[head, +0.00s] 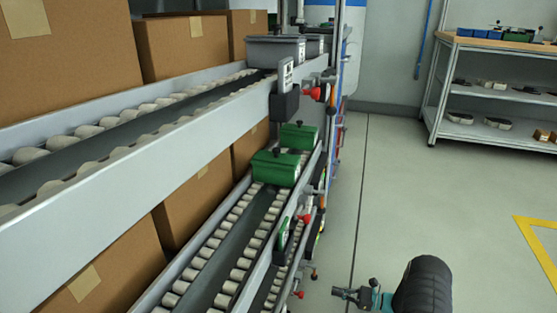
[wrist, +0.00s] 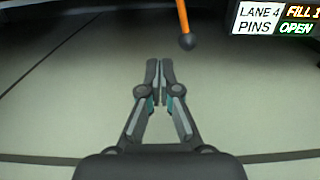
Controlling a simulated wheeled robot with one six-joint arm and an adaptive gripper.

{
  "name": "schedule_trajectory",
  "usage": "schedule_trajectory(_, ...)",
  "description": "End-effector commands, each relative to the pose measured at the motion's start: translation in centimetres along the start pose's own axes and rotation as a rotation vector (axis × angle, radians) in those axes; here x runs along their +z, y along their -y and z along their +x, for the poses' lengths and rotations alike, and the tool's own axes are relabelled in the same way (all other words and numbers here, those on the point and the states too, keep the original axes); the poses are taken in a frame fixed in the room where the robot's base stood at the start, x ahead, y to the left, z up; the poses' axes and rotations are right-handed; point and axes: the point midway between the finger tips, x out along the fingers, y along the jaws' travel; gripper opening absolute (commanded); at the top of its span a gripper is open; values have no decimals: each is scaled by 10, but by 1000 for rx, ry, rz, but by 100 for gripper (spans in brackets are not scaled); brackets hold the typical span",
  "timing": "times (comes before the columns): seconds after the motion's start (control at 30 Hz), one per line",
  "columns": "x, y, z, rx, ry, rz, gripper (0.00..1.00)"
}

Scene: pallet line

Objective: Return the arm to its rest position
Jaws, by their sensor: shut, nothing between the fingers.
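My gripper (head: 338,292) shows low in the head view, right of the roller lanes, held out over open floor. Its dark forearm reaches in from the right. In the wrist view my gripper (wrist: 166,78) has its two fingers together with nothing between them. Past the fingertips there is grey floor (wrist: 235,110) and dark lines on it. No object touches the fingers in either view.
Roller lanes (head: 225,255) with green bins (head: 275,168) and a grey bin (head: 272,50) stand left of my gripper. An orange rod (wrist: 184,18) and a lane sign (wrist: 272,20) are ahead. A shelf bench (head: 490,95) stands far right; floor between is clear.

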Motion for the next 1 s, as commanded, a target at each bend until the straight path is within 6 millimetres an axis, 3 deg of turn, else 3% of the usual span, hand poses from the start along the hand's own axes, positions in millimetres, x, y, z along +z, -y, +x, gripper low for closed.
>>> schedule_trajectory(0.37, 0, 0, -3, 1, 0, -1, 0)
schedule_trajectory(0.47, 9, 1, -1, 12, -9, -11, 0)
schedule_trajectory(0.57, 32, 4, 3, 46, -37, -43, 0)
schedule_trajectory(0.77, 106, 6, 18, 162, -137, -148, 0)
schedule_trajectory(1.0, 193, -8, 34, 306, -267, -293, 0)
